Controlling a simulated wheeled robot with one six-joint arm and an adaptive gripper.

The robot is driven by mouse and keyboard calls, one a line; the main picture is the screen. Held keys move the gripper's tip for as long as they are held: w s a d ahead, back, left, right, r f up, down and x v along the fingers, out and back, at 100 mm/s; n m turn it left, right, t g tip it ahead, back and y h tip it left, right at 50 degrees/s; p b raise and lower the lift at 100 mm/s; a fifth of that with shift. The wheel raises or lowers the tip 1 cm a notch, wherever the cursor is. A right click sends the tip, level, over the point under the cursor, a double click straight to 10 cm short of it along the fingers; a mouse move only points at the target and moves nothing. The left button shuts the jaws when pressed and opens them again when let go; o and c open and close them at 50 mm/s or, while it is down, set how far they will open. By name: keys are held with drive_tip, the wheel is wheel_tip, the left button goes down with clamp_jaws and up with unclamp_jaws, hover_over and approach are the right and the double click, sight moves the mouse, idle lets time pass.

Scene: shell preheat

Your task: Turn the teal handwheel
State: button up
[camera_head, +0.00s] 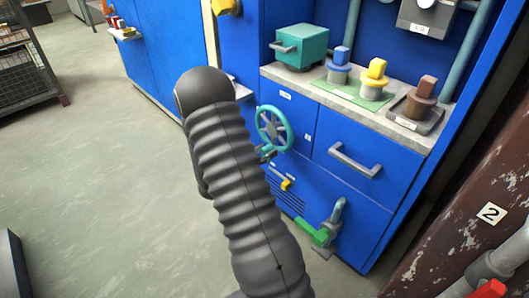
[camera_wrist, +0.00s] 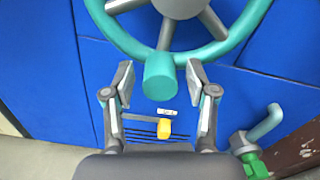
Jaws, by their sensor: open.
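The teal handwheel (camera_head: 273,129) with grey spokes is mounted on the blue cabinet front, partly hidden by my arm in the head view. In the wrist view its teal rim (camera_wrist: 228,46) fills the top, and a teal knob (camera_wrist: 159,77) sticks out from the rim's lower part toward the camera. My gripper (camera_wrist: 160,80) is open, with one finger on each side of the knob. A gap shows between the knob and each finger, and nothing is held. In the head view the gripper is mostly hidden behind my arm.
A yellow-tipped lever (camera_wrist: 165,127) sits below the wheel, above dark vent slots. A green-handled pipe valve (camera_head: 319,234) is low on the right. A drawer handle (camera_head: 355,160) is right of the wheel. The counter (camera_head: 345,99) above holds a teal box (camera_head: 302,45) and several knobbed blocks.

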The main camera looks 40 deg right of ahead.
clamp_jaws()
drive_tip(key=shift+w+f, duration=0.1)
